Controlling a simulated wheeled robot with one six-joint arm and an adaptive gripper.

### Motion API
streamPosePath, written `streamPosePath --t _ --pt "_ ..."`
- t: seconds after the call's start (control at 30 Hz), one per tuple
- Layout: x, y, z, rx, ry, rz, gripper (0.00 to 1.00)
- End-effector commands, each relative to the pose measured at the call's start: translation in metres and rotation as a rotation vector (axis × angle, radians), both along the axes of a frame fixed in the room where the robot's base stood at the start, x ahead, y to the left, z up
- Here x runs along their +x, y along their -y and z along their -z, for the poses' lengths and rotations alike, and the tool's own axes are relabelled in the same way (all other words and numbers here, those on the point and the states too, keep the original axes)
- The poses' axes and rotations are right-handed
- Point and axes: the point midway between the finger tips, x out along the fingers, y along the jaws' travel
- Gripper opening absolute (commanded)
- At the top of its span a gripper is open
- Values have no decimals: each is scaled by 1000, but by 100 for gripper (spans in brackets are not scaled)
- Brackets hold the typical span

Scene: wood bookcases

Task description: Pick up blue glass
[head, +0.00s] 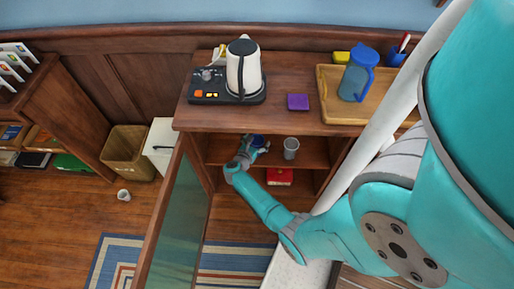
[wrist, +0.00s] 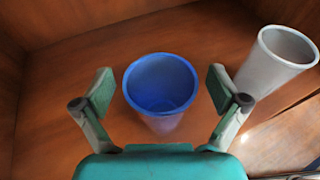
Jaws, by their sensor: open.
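The blue glass (wrist: 161,88) stands upright on a wooden shelf in the wrist view, seen from above into its open mouth. In the head view the blue glass (head: 258,140) shows small inside the cabinet, partly hidden by my gripper. My gripper (wrist: 160,90) is open, with one fingertip pad on each side of the glass and a visible gap on both sides. In the head view my gripper (head: 252,148) reaches into the upper shelf of the cabinet.
A grey cup (wrist: 278,60) stands close on the right; it also shows in the head view (head: 291,148). A red book (head: 280,177) lies on the shelf below. The open glass door (head: 178,215) is left of my arm. A kettle (head: 243,68) and wooden tray (head: 330,112) are on top.

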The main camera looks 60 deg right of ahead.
Motion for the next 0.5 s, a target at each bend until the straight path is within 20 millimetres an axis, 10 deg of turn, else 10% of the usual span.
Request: streamPosePath --t 0.17,0.5 --pt "0 0 0 0 -1 0 92" --pt "0 -1 0 0 -1 0 7"
